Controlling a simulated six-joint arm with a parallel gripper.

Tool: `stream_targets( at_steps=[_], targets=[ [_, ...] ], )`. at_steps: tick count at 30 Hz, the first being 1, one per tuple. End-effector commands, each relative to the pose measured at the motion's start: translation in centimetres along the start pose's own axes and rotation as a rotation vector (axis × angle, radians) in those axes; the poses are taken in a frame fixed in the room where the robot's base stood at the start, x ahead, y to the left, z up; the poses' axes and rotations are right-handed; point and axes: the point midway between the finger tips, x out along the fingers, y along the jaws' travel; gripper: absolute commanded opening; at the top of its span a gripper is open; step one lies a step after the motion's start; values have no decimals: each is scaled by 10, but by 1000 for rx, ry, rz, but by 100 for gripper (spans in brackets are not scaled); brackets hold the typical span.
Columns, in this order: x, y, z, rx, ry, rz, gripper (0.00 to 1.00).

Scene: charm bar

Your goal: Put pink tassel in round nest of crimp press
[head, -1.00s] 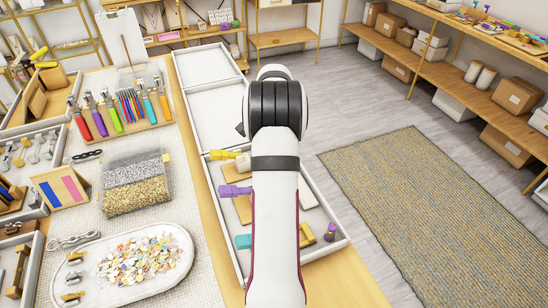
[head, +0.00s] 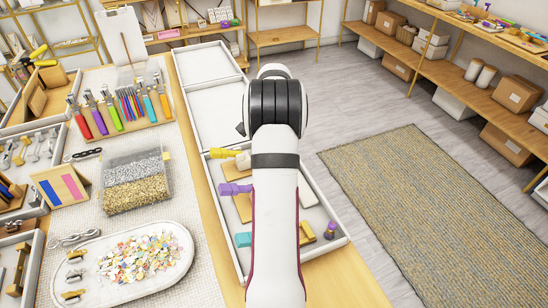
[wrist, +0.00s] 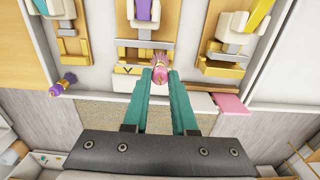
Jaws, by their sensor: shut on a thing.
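My gripper (wrist: 160,73) shows in the wrist view with its two teal fingers shut on the pink tassel (wrist: 160,61). The tassel's frilled end points away from the fingers, towards the middle crimp press (wrist: 145,14), a white body with a purple lever on a tan base. A yellow piece with a dark V mark (wrist: 126,70) sits beside the tassel. I cannot tell whether the tassel touches the press, and no round nest can be made out. In the head view my arm hides the gripper and tassel; the purple press lever (head: 234,189) shows left of it.
Other presses stand on either side, one with a yellow lever (head: 224,153) and one with a teal lever (head: 243,240). A purple tassel (head: 330,230) lies near the white tray's right edge (head: 344,240). A pink block (wrist: 231,104) lies right of the fingers.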

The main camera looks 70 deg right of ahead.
Motion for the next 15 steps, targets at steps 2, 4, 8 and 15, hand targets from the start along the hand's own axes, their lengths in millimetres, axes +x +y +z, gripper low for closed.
stream_targets(
  at_steps=[2,4,8,15],
  targets=[
    [2,0,0,0,0,0,0],
    [3,0,0,0,0,0,0],
    [6,0,0,1,0,0,0],
    [10,0,0,3,0,0,0]
  ],
)
